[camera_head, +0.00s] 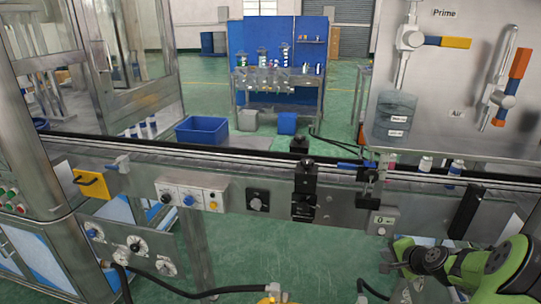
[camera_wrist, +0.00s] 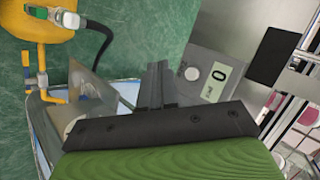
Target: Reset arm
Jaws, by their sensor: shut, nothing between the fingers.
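My arm, with bright green and black joints (camera_head: 470,265), is folded at the lower right of the head view, in front of the conveyor rail. In the wrist view my gripper (camera_wrist: 155,75) shows as two dark fingers close together, shut with nothing between them. The fingers point past a grey box with a round button and a "0" label (camera_wrist: 205,75), and do not visibly hold anything. The same kind of grey box sits on the machine front in the head view (camera_head: 381,222). I cannot make out the fingertips in the head view.
A panel with levers (camera_head: 460,70) stands above. A yellow vessel with a hose (camera_wrist: 60,40) is left of the fingers. Green floor lies below the rail.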

